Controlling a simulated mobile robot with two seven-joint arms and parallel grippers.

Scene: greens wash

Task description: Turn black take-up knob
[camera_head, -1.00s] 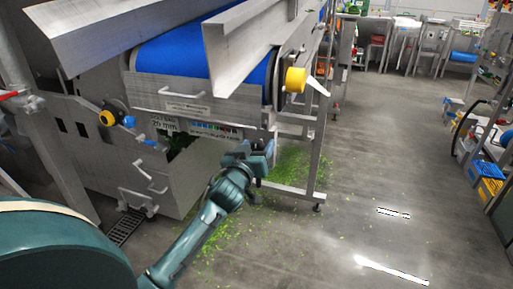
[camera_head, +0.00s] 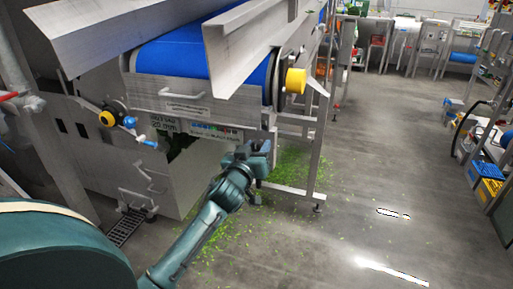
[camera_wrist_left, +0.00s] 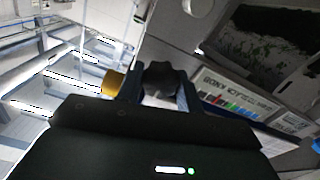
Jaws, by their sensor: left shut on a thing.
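The black take-up knob (camera_wrist_left: 160,80) shows in the left wrist view as a dark lobed knob. It sits between the two fingers of my left gripper (camera_wrist_left: 160,92), which is shut on it. In the head view my left gripper (camera_head: 256,150) is at the lower right corner of the conveyor's side frame, and it hides the knob there. My right gripper is in neither view.
A conveyor leg (camera_head: 318,150) stands right of my gripper. Green scraps (camera_head: 285,170) litter the floor. Blue and yellow crates (camera_head: 488,188) stand far right.

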